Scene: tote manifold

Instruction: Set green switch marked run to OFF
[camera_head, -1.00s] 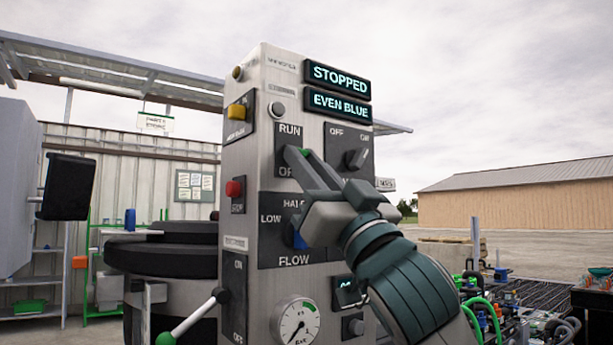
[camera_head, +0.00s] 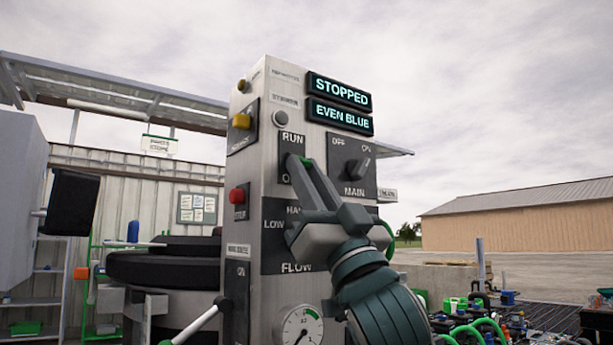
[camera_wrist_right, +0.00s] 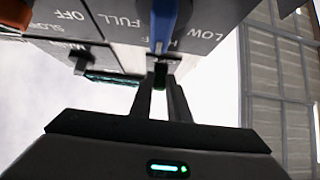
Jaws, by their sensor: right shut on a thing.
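The RUN switch plate (camera_head: 292,139) is on the front of a grey metal control panel. My right gripper (camera_head: 299,162) reaches up to it from the lower right and covers the lower part of the plate. It is shut on the green switch, which is mostly hidden. In the right wrist view, a small dark green piece (camera_wrist_right: 160,84) shows between the fingertips. The switch's exact tilt cannot be told. The upper display (camera_head: 339,92) reads STOPPED. My left gripper is not in view.
The MAIN knob (camera_head: 360,168) is just right of the RUN plate. A yellow button (camera_head: 241,121) and a red button (camera_head: 237,195) are on the panel's left side. In the right wrist view, a blue knob (camera_wrist_right: 163,25) is very close to the fingers. A gauge (camera_head: 301,326) is below.

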